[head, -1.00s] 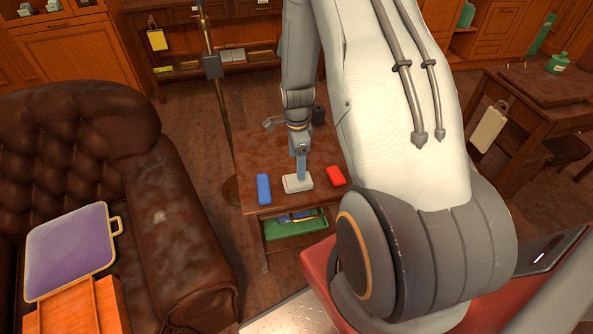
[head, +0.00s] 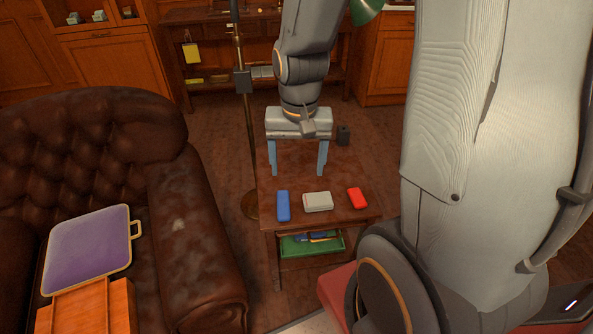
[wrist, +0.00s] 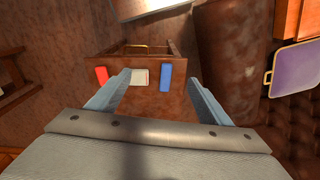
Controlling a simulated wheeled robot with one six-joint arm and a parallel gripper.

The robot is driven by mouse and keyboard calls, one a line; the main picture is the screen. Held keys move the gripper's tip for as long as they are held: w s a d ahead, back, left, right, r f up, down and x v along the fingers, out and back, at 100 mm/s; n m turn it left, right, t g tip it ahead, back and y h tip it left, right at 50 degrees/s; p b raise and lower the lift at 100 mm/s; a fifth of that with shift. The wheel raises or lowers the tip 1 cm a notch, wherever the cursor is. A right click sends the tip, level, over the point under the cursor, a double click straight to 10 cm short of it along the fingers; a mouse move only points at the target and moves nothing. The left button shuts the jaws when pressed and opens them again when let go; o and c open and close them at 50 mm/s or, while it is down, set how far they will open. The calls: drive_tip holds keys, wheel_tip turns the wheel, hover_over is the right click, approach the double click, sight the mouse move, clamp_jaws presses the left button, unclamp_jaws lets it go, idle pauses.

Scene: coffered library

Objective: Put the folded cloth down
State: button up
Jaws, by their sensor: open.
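A white folded cloth (head: 317,201) lies flat on the small wooden side table (head: 300,240), between a blue block-like item (head: 283,205) and a red one (head: 357,198). In the wrist view the cloth (wrist: 140,77) lies on the table between the red and blue items. My gripper (head: 299,172) is open and empty, its two fingers spread wide. It is above and behind the cloth, apart from it. The wrist view shows both fingers (wrist: 158,88) with nothing between them.
A green tray (head: 311,246) with small items sits on the shelf below the tabletop. A brown leather sofa (head: 190,225) stands left, holding a purple panel with a handle (head: 88,250). A brass pole (head: 248,120) rises beside the table.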

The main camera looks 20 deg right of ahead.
drive_tip(key=s+r+n, duration=0.1)
drive_tip(key=s+a+n, duration=0.1)
drive_tip(key=s+n, duration=0.1)
drive_tip(key=s+a+r+n, duration=0.1)
drive_tip(key=shift+s+a+r+n, duration=0.25)
drive_tip(key=shift+s+r+n, duration=0.1)
drive_tip(key=shift+n, duration=0.05)
drive_tip(key=shift+o, duration=0.6)
drive_tip(key=shift+w+f, duration=0.1)
idle(0.4)
drive_tip(key=n+b, duration=0.9)
drive_tip(key=n, duration=0.5)
hover_over(318, 198)
drive_tip(key=shift+g, duration=0.3)
drive_tip(key=f, duration=2.4)
drive_tip(key=shift+d+f, duration=0.1)
drive_tip(key=shift+d, duration=0.1)
drive_tip(key=shift+f+n, duration=0.3)
drive_tip(key=shift+f, duration=0.35)
drive_tip(key=shift+a+f+p, duration=0.15)
drive_tip(key=shift+f+p, duration=0.2)
drive_tip(key=shift+f, duration=1.3)
drive_tip(key=shift+a+f+p, duration=0.1)
drive_tip(key=shift+f+p, duration=0.2)
drive_tip(key=shift+f, duration=1.35)
drive_tip(key=shift+c, duration=0.3)
